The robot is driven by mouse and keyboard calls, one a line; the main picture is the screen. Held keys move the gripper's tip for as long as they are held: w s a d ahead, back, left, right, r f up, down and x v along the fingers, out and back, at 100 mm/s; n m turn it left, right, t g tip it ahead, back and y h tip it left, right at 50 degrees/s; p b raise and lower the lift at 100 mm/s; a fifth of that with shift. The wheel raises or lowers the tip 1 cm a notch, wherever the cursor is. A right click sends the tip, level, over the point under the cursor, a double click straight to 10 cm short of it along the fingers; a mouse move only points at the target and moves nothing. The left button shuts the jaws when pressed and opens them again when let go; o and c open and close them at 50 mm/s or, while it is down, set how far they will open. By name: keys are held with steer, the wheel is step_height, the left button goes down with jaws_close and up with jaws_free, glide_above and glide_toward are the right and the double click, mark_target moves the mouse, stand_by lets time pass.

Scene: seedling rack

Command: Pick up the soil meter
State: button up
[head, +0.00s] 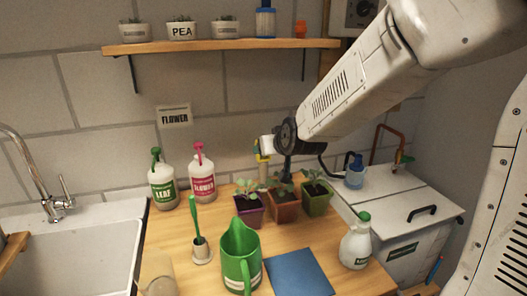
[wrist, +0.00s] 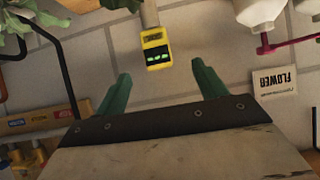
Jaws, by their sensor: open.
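The soil meter (wrist: 156,47) has a yellow head with a dark display and green marks, on a pale stem. In the wrist view it lies ahead of and between the fingers, apart from both. In the head view its yellow head (head: 263,157) shows small behind the potted seedlings, partly hidden by my gripper. My gripper (wrist: 160,78) has two green fingers spread wide with nothing between them. In the head view the gripper is small and close to the meter; its fingers are hard to make out.
Potted seedlings in purple (head: 248,213), terracotta (head: 284,208) and green (head: 317,203) pots stand below my wrist. White bottles (head: 202,182) stand to the left. A green watering can (head: 240,262) and a spray bottle (head: 355,245) stand in front. A shelf (head: 220,46) runs above.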

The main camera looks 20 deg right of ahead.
steer(key=w+f, duration=0.1)
steer(key=w, duration=0.3)
steer(key=w+f+t, duration=0.1)
steer(key=w, duration=0.3)
steer(key=w+f+t, duration=0.1)
steer(key=w+f, duration=0.1)
steer(key=w, duration=0.2)
steer(key=shift+d, duration=0.25)
steer(key=c, duration=1.1)
